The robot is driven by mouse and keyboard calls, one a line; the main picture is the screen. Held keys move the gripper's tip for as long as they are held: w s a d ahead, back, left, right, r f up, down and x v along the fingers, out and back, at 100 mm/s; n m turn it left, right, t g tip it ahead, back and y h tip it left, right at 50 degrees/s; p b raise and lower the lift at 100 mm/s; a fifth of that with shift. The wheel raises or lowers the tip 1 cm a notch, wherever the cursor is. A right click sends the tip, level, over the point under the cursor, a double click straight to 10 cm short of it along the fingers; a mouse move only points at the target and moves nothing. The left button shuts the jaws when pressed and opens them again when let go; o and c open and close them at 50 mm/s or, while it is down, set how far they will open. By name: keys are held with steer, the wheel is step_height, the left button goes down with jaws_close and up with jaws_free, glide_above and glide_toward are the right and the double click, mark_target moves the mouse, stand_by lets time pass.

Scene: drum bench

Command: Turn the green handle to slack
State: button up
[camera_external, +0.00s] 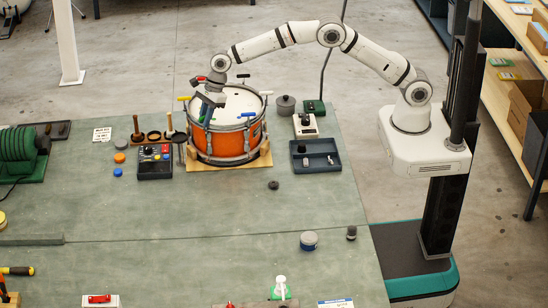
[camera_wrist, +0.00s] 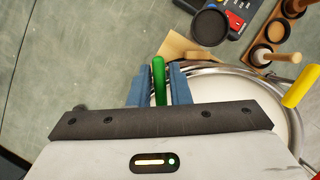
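The drum (camera_external: 228,141) has an orange shell and a white head. It stands on a wooden base (camera_external: 262,158) on the bench. The green handle (camera_wrist: 159,80) sits at the drum's rim and points away from my wrist in the wrist view. My gripper (camera_wrist: 160,88) has its two blue fingers on either side of the handle, with narrow gaps showing beside it. In the external view my gripper (camera_external: 207,104) is low over the drum's left front rim. The handle's lower part is hidden behind my gripper's body in the wrist view.
A yellow handle (camera_wrist: 301,86) stands at the rim to the right; a blue handle (camera_external: 248,114) is at the front rim. A dark control box (camera_external: 154,161) and a wooden tool rack (camera_wrist: 272,33) stand left of the drum. A dark tray (camera_external: 315,156) lies right.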

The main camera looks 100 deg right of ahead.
jaws_close()
steer(key=shift+r+n, duration=0.1)
steer(key=shift+n, duration=0.2)
steer(key=n+g+y+p, duration=0.1)
steer(key=n+p, duration=0.2)
steer(key=n, duration=0.1)
steer(key=shift+r+p, duration=0.15)
steer(key=shift+p, duration=0.2)
steer(key=n+p, duration=0.1)
steer(key=n, duration=0.1)
steer(key=n+g+p, duration=0.1)
steer(key=n, duration=0.1)
steer(key=shift+w+g+y+p, duration=0.1)
steer(key=shift+g+y+p, duration=0.2)
steer(key=shift+y, duration=0.1)
steer(key=shift+n+g+p, duration=0.55)
steer(key=shift+n+g, duration=0.15)
steer(key=shift+n, duration=1.1)
steer(key=shift+o, duration=0.6)
jaws_free()
steer(key=shift+f, duration=0.2)
